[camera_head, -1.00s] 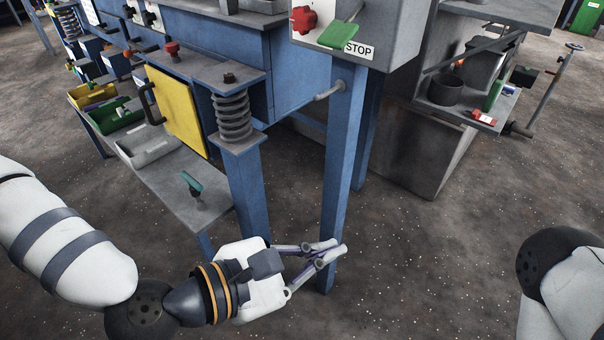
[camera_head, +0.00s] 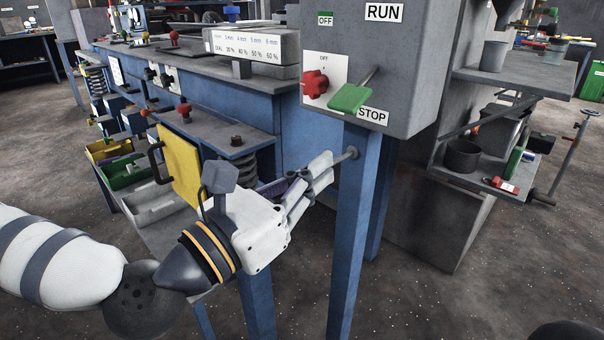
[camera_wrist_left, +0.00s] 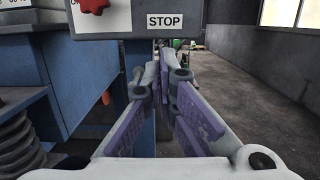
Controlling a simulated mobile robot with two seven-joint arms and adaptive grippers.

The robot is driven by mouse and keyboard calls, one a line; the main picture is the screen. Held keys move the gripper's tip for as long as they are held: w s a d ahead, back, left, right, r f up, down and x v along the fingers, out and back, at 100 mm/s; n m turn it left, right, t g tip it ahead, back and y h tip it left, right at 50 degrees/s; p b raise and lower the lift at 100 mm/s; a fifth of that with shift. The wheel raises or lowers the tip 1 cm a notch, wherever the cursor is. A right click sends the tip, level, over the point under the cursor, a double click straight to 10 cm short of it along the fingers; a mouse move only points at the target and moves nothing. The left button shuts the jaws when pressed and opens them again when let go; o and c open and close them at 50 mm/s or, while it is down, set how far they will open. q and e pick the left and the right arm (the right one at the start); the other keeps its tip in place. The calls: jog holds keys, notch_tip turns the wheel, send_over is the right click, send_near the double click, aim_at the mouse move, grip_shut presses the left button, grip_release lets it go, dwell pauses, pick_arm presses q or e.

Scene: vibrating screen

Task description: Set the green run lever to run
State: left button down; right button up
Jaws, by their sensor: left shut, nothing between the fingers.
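The green run lever (camera_head: 350,98) is on the front of a grey control box (camera_head: 400,60) in the head view. Its green handle points down and left, beside the STOP label (camera_head: 373,114). The RUN label (camera_head: 384,12) is higher on the same face. My left gripper (camera_head: 326,168) is shut and empty, below and slightly left of the lever, apart from it. In the left wrist view its fingers (camera_wrist_left: 160,72) are together below the STOP label (camera_wrist_left: 165,21); the lever's handle cannot be made out there. My right gripper is out of view.
A red knob (camera_head: 315,83) sits left of the lever on a white plate. A blue post (camera_head: 352,230) stands under the box. A grey rod (camera_head: 345,155) sticks out near my left fingertips. A yellow panel (camera_head: 180,165) stands left of my gripper.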

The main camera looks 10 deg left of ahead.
aim_at(359, 87)
pick_arm(q)
jog(key=w+r, duration=0.1)
jog(key=w+d+r+p, duration=0.1)
jog(key=r, duration=0.1)
jog(key=d+r+p, duration=0.1)
jog(key=shift+w+r, duration=0.35)
jog(key=shift+w, duration=0.05)
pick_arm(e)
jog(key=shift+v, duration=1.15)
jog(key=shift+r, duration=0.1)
